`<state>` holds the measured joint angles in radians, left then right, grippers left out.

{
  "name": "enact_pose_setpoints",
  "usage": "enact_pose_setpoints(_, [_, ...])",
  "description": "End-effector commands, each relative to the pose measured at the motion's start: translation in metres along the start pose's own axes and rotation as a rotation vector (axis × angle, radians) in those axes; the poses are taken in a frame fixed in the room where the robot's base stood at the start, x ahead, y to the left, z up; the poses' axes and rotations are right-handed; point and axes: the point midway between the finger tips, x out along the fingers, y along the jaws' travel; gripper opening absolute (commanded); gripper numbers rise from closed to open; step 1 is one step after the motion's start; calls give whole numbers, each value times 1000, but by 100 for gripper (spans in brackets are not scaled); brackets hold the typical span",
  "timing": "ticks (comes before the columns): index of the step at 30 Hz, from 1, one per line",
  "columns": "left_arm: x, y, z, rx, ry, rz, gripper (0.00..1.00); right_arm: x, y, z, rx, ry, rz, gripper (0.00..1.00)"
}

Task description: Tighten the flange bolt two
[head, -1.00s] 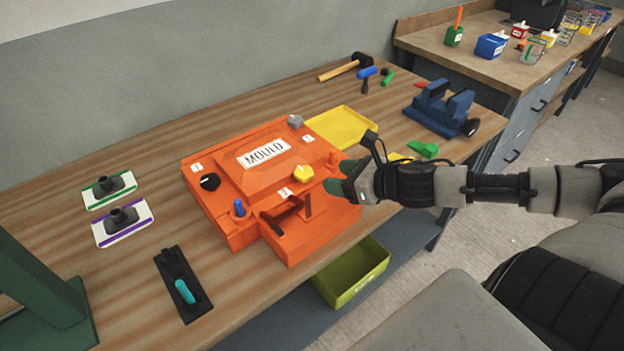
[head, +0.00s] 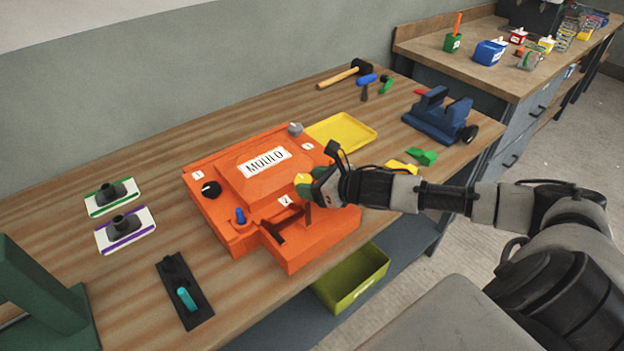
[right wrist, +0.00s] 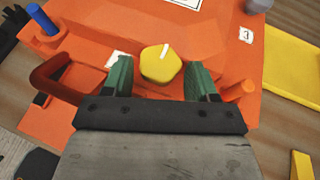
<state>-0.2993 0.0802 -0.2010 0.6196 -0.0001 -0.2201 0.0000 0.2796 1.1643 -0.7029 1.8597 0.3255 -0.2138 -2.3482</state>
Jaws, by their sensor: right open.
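The orange mould (head: 230,230) sits on the wooden bench with a "MOULD" label on top. A yellow knob-like bolt head (head: 302,179) with a white mark is on its near right part, beside a small numbered label (head: 285,201). My right gripper (head: 313,184) is at this bolt, its green fingers open. In the right wrist view the yellow bolt (right wrist: 160,64) lies between the open fingertips (right wrist: 158,72), with a gap on both sides. A grey bolt (head: 295,129) sits near label 3 (right wrist: 245,35), and a black one (head: 211,189) near another label. My left gripper is not in view.
A dark red handle (right wrist: 65,75) and a blue peg (head: 240,215) stand close by on the mould. A yellow tray (head: 345,128) lies behind it, a blue vise (head: 440,118) to the right. A green bin (head: 350,280) is below the bench edge.

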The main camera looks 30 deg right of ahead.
Motion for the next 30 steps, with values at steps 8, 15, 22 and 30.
enact_pose_setpoints(8, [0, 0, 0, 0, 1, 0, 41, 3, 0, 0, -1, 1, 1, 58])
enact_pose_setpoints(15, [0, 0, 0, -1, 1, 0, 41, 2, 0, 0, -1, 0, 1, 27])
enact_pose_setpoints(22, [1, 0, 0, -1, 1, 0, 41, 3, 1, -1, 5, 0, -13, 24])
enact_pose_setpoints(30, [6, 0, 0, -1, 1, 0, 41, 3, 5, -1, 53, -1, -125, 24])
